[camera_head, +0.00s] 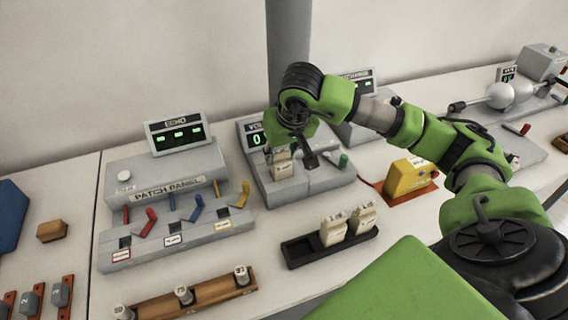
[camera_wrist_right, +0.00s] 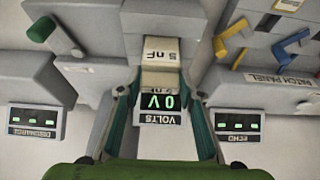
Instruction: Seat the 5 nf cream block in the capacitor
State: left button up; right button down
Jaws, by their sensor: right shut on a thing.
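The cream block marked 5 nF (camera_head: 283,165) stands upright at the grey capacitor (camera_head: 310,183), the unit with the VOLTS display. In the right wrist view the block (camera_wrist_right: 164,49) shows its label upside down between my fingers. My right gripper (camera_head: 282,147) is shut on the block from above; it also shows in the right wrist view (camera_wrist_right: 165,77). The block's lower end meets the capacitor's grey body, but I cannot tell how deep it sits. The VOLTS display (camera_wrist_right: 160,102) reads 0. My left gripper is not in view.
Two cream blocks (camera_head: 348,224) stand in a black tray (camera_head: 301,250) in front. A green-handled lever (camera_head: 343,160) is right of the block. The patch panel (camera_head: 165,190) is left, a yellow block (camera_head: 408,177) right. A wooden rack (camera_head: 205,293) lies in front.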

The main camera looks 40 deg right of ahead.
jog(key=shift+f, duration=0.95)
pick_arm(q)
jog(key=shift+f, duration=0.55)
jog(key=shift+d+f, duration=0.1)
pick_arm(e)
jog(key=shift+f, duration=0.1)
jog(key=shift+f+b, duration=0.15)
jog(key=shift+b, duration=0.3)
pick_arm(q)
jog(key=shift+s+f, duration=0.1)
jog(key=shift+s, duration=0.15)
pick_arm(e)
jog(key=c, duration=1.4)
grip_release()
